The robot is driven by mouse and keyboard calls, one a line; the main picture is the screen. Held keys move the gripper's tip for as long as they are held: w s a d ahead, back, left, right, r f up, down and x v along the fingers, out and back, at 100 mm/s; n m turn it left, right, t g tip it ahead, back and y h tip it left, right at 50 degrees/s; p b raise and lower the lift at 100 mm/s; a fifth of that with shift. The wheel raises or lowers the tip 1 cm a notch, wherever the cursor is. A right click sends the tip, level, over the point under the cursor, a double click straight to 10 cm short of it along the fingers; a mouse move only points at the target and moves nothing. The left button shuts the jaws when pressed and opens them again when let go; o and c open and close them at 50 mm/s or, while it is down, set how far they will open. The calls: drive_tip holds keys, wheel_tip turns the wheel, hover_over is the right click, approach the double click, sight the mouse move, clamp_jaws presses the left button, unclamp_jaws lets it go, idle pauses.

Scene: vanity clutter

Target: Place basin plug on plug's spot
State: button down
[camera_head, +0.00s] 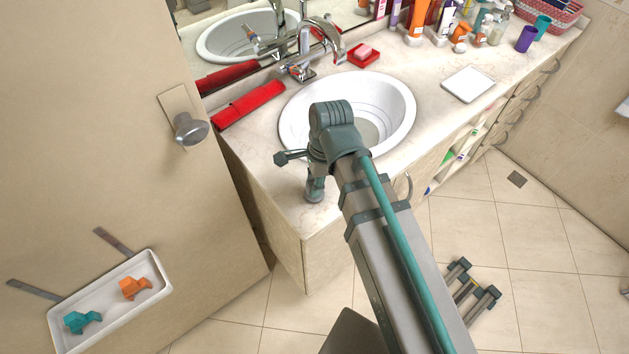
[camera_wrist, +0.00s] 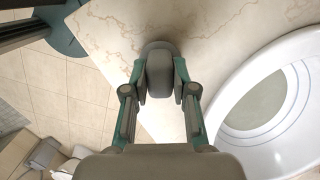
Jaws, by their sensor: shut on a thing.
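My gripper (camera_wrist: 160,85) is shut on a grey, rounded thing (camera_wrist: 160,74) in the wrist view. It seems to be the basin plug, though its full shape is hidden between the fingers. In the head view my gripper (camera_head: 315,188) points down over the counter's front left part, beside the white basin (camera_head: 394,98). The basin also shows at the right of the wrist view (camera_wrist: 216,112). My arm hides part of the basin's front rim in the head view. I cannot make out a marked spot for the plug.
A chrome faucet (camera_head: 300,62) stands behind the basin. A red case (camera_head: 248,104) lies to its left and a red soap dish (camera_head: 363,56) behind it. A white square dish (camera_head: 468,85) lies to the right. Bottles crowd the back right. A door (camera_head: 110,120) stands at the left.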

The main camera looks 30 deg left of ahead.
drive_tip(key=shift+f, duration=0.25)
drive_tip(key=c, duration=0.9)
unclamp_jaws()
drive_tip(key=shift+c, duration=0.2)
wheel_tip(320, 180, up, 12)
drive_tip(key=w+d+b, duration=0.1)
drive_tip(key=b, duration=0.1)
drive_tip(key=shift+w, duration=0.15)
